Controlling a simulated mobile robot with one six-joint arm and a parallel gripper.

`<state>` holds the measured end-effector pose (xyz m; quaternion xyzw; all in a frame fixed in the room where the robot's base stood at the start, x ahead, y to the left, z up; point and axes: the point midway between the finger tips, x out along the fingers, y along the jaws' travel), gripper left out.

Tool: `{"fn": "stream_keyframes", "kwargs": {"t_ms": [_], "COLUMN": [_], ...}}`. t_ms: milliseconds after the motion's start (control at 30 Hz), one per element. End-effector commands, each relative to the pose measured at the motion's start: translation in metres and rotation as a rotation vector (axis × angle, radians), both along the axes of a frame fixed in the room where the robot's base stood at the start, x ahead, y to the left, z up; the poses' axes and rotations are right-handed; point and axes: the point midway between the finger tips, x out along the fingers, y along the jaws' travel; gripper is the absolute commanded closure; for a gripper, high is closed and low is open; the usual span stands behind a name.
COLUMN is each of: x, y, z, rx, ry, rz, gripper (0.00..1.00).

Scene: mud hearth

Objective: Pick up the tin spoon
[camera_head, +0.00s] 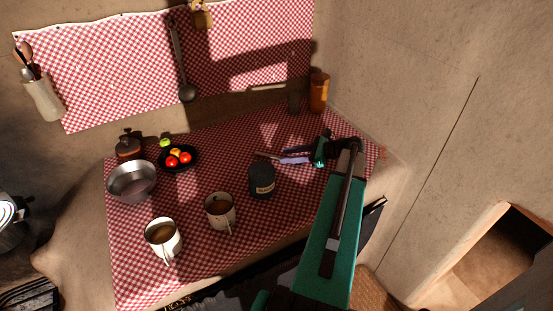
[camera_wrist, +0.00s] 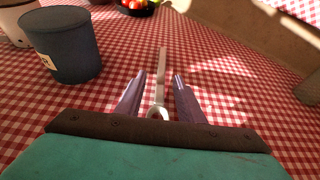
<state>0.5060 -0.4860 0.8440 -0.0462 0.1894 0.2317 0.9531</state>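A slim, pale metal utensil, which looks like the tin spoon (camera_wrist: 161,75), lies on the red checked cloth in the wrist view. Its straight shaft points away from me, and its rounded near end is partly hidden by my gripper's brown edge. My gripper (camera_wrist: 161,78) is open, with one purple finger on each side of the shaft and visible gaps between. I cannot tell how high the fingers are above the cloth. In the head view my gripper (camera_head: 284,157) is low over the cloth, right of the dark canister.
The dark canister (camera_head: 262,181) stands left of my gripper, also in the wrist view (camera_wrist: 68,48). Two mugs (camera_head: 220,210) (camera_head: 163,238), a metal bowl (camera_head: 132,181) and a black fruit bowl (camera_head: 178,158) stand further left. An amber jar (camera_head: 319,92) stands at the back wall.

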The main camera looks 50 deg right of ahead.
Motion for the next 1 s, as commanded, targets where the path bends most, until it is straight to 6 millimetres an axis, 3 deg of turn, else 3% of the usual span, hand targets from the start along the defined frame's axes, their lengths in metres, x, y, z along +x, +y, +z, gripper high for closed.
{"fn": "stream_keyframes", "kwargs": {"t_ms": [533, 1000], "x": [0.042, 0.045], "y": [0.019, 0.02], "z": [-0.017, -0.019], "rx": [0.001, 0.001], "ry": [0.002, 0.0], "rz": [0.001, 0.002], "gripper": [0.66, 0.66]}}
